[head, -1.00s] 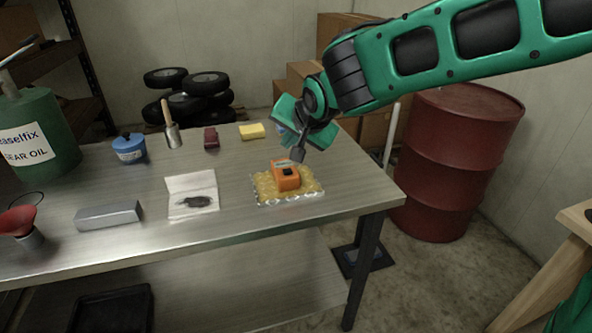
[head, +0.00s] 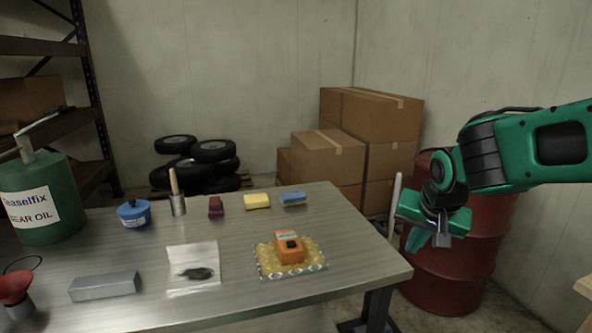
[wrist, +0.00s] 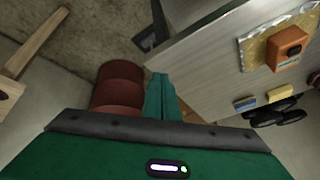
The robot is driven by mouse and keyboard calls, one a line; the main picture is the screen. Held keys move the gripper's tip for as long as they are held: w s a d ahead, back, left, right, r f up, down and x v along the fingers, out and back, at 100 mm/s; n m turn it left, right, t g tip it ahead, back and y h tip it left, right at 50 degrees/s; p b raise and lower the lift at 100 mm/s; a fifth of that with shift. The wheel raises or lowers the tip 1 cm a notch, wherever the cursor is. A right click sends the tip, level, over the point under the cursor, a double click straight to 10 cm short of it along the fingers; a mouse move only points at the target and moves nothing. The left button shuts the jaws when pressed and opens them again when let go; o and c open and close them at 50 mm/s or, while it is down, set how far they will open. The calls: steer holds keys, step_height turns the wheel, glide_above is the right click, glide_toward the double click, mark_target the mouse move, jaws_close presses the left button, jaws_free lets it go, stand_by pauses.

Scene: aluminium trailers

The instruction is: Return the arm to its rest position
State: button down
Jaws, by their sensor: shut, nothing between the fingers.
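My gripper (head: 430,238) is shut and empty. In the head view it hangs in the air right of the table's right edge, in front of the red drum (head: 455,255). In the wrist view its green fingers (wrist: 160,90) are together, between the red drum (wrist: 118,85) and the table edge. An orange device (head: 289,248) sits on a yellow patterned pad (head: 268,270) near the right end of the metal table (head: 235,270), well apart from my gripper.
Cardboard boxes (head: 375,130) and tires (head: 213,151) stand behind.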

steer(key=s+d+f+g, duration=0.2)
steer(key=s+d+g, duration=0.1)
steer(key=s+d, duration=0.95)
steer(key=s+d+f+g, duration=0.2)
steer(key=s, duration=1.2)
steer(key=shift+s+f+m+y, duration=0.15)
steer(key=shift+s+m+y, duration=0.1)
steer(key=shift+m+y, duration=0.15)
steer(key=shift+w+f+g, duration=0.25)
steer(key=shift+w+g, duration=0.05)
steer(key=shift+w, duration=0.35)
